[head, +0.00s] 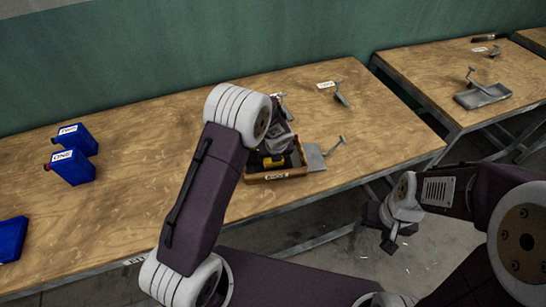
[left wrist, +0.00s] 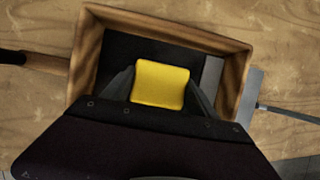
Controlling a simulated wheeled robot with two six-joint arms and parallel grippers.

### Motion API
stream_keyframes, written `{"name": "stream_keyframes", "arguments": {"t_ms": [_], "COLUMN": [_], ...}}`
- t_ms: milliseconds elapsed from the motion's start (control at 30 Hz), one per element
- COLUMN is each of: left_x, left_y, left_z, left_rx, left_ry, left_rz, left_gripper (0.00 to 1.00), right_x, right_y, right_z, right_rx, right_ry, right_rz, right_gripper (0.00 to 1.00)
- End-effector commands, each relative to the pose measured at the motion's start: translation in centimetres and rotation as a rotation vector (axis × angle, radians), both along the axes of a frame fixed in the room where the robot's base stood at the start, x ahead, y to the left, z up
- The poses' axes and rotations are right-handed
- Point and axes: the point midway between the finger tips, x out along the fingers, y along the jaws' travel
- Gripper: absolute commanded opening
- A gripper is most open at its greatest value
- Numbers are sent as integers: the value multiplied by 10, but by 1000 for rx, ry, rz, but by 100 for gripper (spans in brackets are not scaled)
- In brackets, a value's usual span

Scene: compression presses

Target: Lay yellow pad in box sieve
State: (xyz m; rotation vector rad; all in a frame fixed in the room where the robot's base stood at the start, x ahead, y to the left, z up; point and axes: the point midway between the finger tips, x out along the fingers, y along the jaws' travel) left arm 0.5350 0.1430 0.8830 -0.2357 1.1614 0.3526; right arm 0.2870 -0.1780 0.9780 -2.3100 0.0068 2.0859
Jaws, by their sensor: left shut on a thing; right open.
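The box sieve (head: 274,176) is a small open wooden box on the table. In the left wrist view its wooden rim (left wrist: 170,17) surrounds a dark inside. The yellow pad (left wrist: 160,83) is between the two dark fingers of my left gripper (left wrist: 160,92), over or inside the box. It also shows in the head view (head: 273,161). My left gripper is shut on it. Whether the pad touches the bottom cannot be told. My right gripper (head: 395,232) is open and empty, off the table's front edge at the right.
A grey metal plate with a handle (head: 315,158) lies right beside the box. Two blue containers (head: 74,167) stand at the left, and another blue object (head: 12,239) lies nearer. A second table (head: 440,65) with a grey tray (head: 483,96) is at the right.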

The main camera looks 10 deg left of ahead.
Motion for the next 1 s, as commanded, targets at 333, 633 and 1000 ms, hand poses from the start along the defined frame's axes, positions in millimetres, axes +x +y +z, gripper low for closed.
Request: {"name": "stream_keyframes", "arguments": {"t_ms": [333,633,1000], "left_x": [0,0,-23], "left_y": [0,0,-10], "left_z": [-2,-1,67], "left_rx": [0,0,-1], "left_ry": [0,-1,-4], "left_rz": [0,0,-2], "left_gripper": [89,89,89], "right_x": [0,0,0], "right_y": [0,0,0], "right_z": [-1,0,18], "right_rx": [0,0,0], "right_ry": [0,0,0], "right_rz": [0,0,0], "right_gripper": [58,58,58]}}
